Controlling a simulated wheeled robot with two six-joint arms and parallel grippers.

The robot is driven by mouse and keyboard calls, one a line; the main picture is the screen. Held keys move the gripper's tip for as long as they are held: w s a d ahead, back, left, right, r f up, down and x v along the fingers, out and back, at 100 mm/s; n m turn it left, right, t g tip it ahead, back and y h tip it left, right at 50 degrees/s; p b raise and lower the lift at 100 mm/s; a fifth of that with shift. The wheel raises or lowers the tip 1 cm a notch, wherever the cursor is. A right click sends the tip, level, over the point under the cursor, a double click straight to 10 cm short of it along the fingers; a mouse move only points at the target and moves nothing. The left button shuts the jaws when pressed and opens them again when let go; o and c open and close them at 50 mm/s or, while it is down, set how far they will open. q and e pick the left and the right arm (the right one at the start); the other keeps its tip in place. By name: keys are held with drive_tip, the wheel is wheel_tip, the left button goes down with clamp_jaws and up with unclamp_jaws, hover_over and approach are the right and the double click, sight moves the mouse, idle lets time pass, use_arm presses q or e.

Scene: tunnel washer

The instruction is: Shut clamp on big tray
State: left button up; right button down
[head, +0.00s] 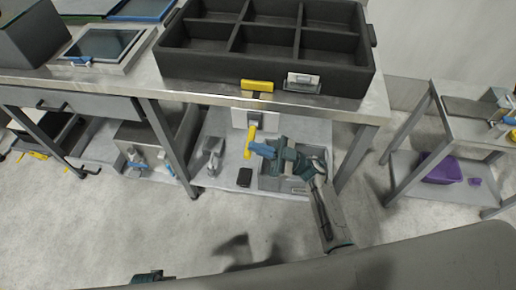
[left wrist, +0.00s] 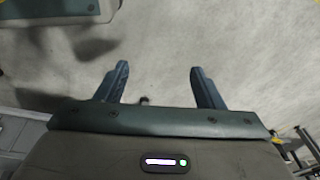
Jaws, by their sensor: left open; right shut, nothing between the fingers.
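The big tray (head: 265,70) is black with several compartments and sits on the metal table. A clamp (head: 254,122) is on the table's front side below the tray, with a yellow handle (head: 249,143) hanging down and a yellow piece (head: 257,85) above it at the table edge. My right gripper (head: 254,147) is shut and empty, its blue fingertips right beside the hanging handle; I cannot tell whether they touch. My left gripper shows in the left wrist view (left wrist: 160,72), open and empty over bare floor, away from the clamp.
A latch-like grey fitting (head: 303,80) is on the tray's front, right of the clamp. A screen panel (head: 100,45) lies at the table's left. Grey boxes stand on the lower shelf. A side cart (head: 470,125) with a purple bin (head: 440,168) stands right. The floor in front is clear.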

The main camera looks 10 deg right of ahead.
use_arm(q)
wheel_tip(320, 180, up, 19)
drive_tip(key=w+d+t+b, duration=0.1)
drive_tip(key=w+b, duration=0.1)
drive_tip(key=b, duration=0.3)
drive_tip(key=shift+w+d+t, duration=0.25)
drive_tip(key=shift+d+t, duration=0.05)
drive_tip(key=shift+d, duration=0.05)
use_arm(e)
drive_tip(key=f+n+g, duration=0.1)
drive_tip(key=n, duration=0.1)
drive_tip(key=f+n+g, duration=0.1)
drive_tip(key=n+g, duration=0.1)
drive_tip(key=n, duration=0.1)
drive_tip(key=f+n+g, duration=0.1)
drive_tip(key=n+g, duration=0.1)
drive_tip(key=shift+w+d+f+n, duration=0.15)
drive_tip(key=shift+w+f+n, duration=0.05)
drive_tip(key=shift+w+n, duration=0.2)
use_arm(q)
drive_tip(key=shift+r, duration=0.1)
use_arm(e)
drive_tip(key=shift+r, duration=0.15)
